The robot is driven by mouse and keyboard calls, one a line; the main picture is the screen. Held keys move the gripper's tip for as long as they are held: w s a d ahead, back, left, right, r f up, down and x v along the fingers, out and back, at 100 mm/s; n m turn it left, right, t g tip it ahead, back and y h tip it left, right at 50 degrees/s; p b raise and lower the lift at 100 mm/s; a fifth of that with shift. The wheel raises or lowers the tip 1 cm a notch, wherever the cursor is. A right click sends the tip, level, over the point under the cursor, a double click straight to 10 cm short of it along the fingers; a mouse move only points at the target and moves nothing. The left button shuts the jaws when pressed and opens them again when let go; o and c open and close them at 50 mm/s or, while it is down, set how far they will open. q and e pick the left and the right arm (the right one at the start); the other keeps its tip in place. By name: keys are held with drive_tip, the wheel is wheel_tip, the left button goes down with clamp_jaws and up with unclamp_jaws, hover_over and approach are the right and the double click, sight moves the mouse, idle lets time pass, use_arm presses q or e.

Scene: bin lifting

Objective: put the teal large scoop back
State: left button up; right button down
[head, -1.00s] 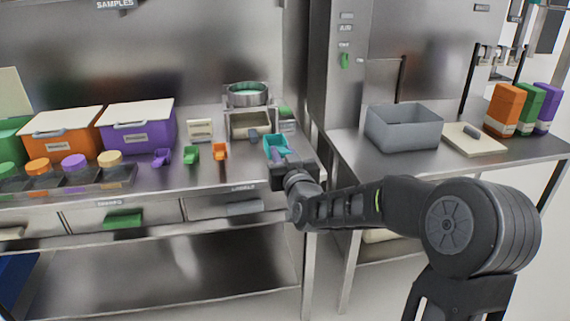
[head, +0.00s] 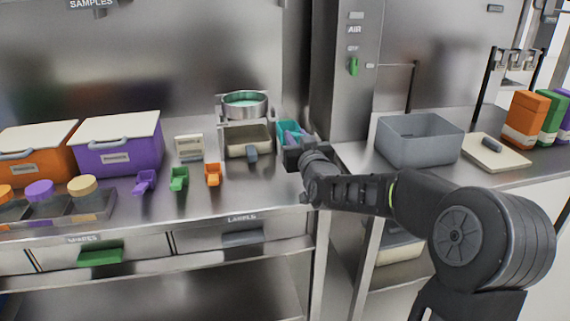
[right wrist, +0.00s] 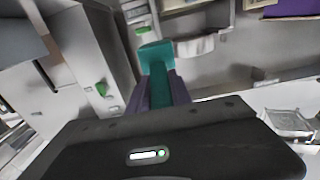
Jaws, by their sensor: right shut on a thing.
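The teal large scoop (head: 287,129) is at the right end of the left bench in the head view, just right of the sieve stand. My right gripper (head: 296,144) is shut on its handle. In the right wrist view the teal scoop (right wrist: 159,73) points away from my right gripper (right wrist: 158,92), its handle between the two fingers. I cannot tell whether the scoop touches the bench. My left gripper is not in view.
A stand with a round sieve (head: 245,104) and a beige bin (head: 249,141) is close on the left. A grey open bin (head: 419,141) stands on the right bench.

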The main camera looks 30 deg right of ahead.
drive_tip(key=shift+s+a+r, duration=0.1)
drive_tip(key=shift+s+r, duration=0.05)
drive_tip(key=shift+s, duration=0.05)
drive_tip(key=shift+f, duration=3.15)
drive_tip(key=shift+f, duration=0.1)
drive_tip(key=shift+f, duration=1.8)
drive_tip(key=shift+b, duration=0.3)
drive_tip(key=shift+f+b, duration=0.2)
drive_tip(key=shift+b, duration=0.1)
drive_tip(key=c, duration=1.2)
unclamp_jaws()
drive_tip(key=shift+o, duration=0.2)
drive_tip(key=shift+r, duration=0.1)
